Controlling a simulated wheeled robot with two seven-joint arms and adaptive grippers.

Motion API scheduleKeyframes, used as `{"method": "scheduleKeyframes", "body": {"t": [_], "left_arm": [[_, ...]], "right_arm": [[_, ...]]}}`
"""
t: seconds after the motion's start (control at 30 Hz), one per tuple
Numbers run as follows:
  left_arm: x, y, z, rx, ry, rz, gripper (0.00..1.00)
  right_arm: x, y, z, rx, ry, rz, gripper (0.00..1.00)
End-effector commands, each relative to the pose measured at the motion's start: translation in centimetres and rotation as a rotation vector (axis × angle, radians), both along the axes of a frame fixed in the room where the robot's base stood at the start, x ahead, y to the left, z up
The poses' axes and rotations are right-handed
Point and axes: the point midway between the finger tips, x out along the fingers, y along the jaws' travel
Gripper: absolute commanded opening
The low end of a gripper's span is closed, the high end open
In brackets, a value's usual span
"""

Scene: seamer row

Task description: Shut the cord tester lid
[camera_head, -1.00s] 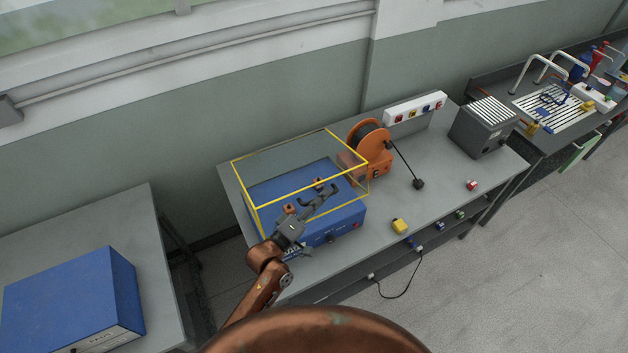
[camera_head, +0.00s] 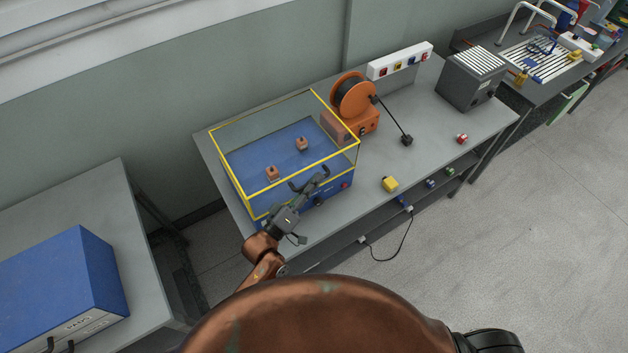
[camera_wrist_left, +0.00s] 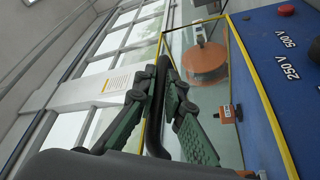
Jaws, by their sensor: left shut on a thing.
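The cord tester (camera_head: 333,197) is a blue box on the grey bench. Its clear lid with yellow edges (camera_head: 284,166) sits over the blue top, where two orange-brown posts (camera_head: 302,143) show through. My left gripper (camera_head: 312,182) is at the front of the tester. In the left wrist view its green-grey fingers (camera_wrist_left: 161,100) are shut on a black bar, the lid handle (camera_wrist_left: 158,120). A yellow lid edge (camera_wrist_left: 265,100) runs beside the blue panel (camera_wrist_left: 285,60). I cannot tell whether the lid rests fully on the base. My right gripper is not in view.
An orange cable reel (camera_head: 354,100) stands close behind the tester's right side. A grey vented box (camera_head: 470,80) stands further right. A second bench holds a blue case (camera_head: 70,290) at left.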

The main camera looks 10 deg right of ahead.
Motion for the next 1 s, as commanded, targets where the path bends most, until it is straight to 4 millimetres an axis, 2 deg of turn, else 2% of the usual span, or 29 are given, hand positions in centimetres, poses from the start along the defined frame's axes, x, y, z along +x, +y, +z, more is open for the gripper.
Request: {"method": "scheduleKeyframes", "body": {"t": [0.03,0.13,0.17,0.27,0.57,0.77,1.0], "left_arm": [[-0.2,-0.2,-0.8,0.008,0.014,-0.005,0.00],[-0.2,-0.2,-0.9,0.010,0.016,-0.006,0.00],[-0.3,-0.2,-1.0,0.010,0.017,-0.005,0.10],[-0.2,-0.2,-1.0,0.011,0.018,-0.005,0.17],[-0.3,0.2,-0.8,0.008,0.013,-0.002,0.17],[-2.3,2.2,-1.5,0.011,0.014,-0.002,0.17],[-5.9,5.6,-2.6,0.011,0.017,-0.004,0.17]], "right_arm": [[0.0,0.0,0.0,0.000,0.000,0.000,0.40],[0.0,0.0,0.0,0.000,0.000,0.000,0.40],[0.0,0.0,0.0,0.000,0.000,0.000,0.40],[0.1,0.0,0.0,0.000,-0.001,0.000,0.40],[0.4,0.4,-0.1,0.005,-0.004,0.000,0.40],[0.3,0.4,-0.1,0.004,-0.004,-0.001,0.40],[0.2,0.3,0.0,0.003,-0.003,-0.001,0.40]]}}
